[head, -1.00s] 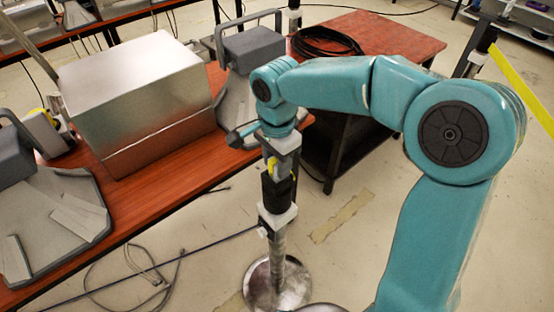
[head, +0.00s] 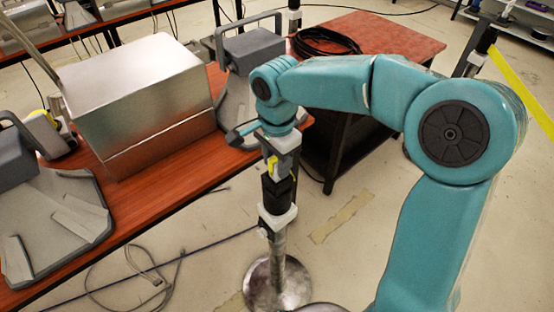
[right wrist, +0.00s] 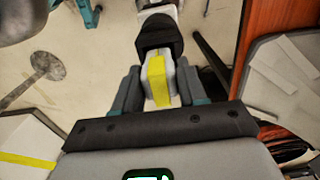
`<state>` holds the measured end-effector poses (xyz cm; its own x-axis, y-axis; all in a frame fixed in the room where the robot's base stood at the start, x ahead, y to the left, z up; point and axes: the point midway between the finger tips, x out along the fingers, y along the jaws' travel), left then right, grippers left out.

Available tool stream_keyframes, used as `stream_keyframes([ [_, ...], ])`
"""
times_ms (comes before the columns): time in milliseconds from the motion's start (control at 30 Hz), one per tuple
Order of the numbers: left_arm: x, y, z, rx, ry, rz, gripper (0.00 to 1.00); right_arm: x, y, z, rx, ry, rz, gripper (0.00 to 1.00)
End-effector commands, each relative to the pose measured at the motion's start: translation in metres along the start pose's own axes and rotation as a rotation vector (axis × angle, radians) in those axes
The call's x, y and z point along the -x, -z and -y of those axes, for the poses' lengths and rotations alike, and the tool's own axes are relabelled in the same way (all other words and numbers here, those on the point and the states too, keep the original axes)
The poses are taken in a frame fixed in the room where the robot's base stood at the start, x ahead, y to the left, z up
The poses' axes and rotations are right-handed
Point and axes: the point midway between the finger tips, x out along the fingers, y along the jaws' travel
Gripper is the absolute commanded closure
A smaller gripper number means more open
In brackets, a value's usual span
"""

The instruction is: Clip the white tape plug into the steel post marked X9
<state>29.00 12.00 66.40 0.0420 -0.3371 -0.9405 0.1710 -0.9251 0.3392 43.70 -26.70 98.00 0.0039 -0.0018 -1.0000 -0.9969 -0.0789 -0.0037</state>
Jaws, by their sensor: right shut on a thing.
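My right gripper (right wrist: 156,92) is shut on the white tape plug (right wrist: 156,68), which has a yellow stripe down its face. In the head view my right gripper (head: 281,158) is above a steel post (head: 278,245) with a round base, and yellow of the plug shows between the fingers. The post's black head (head: 277,189) is directly under the plug. In the right wrist view the plug's far end meets the black head (right wrist: 159,36); I cannot tell how deep it sits. No X9 mark is readable. My left gripper is not in view.
A red-brown table (head: 150,205) on the left holds a metal box (head: 140,100) and grey devices. A dark tape (head: 215,241) runs left from the post. A second red table (head: 385,32) with coiled black cable stands behind. Another post with yellow tape (head: 525,92) is at right.

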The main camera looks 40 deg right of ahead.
Motion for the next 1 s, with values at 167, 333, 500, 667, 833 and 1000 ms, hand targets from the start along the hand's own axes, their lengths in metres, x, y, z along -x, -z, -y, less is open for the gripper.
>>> stream_keyframes([
  [167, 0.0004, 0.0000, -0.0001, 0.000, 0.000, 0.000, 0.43, 0.0009, -0.0001, 0.0001, 0.000, 0.001, 0.000, 0.90],
  [333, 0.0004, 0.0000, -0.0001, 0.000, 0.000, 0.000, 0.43, 0.0009, 0.0000, 0.0001, 0.000, 0.001, 0.000, 0.90],
  [500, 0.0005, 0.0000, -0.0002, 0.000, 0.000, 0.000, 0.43, 0.0009, -0.0001, 0.0001, 0.000, 0.001, 0.000, 0.90],
  [667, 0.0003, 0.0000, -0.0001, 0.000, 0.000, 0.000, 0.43, 0.0007, 0.0000, 0.0001, 0.000, 0.001, 0.000, 0.90],
  [833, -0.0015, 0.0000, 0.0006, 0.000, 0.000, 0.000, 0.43, -0.0016, 0.0000, 0.0000, 0.000, 0.001, 0.000, 0.90],
  [1000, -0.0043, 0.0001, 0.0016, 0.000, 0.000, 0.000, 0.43, -0.0053, 0.0000, 0.0000, 0.000, 0.000, 0.000, 0.90],
])
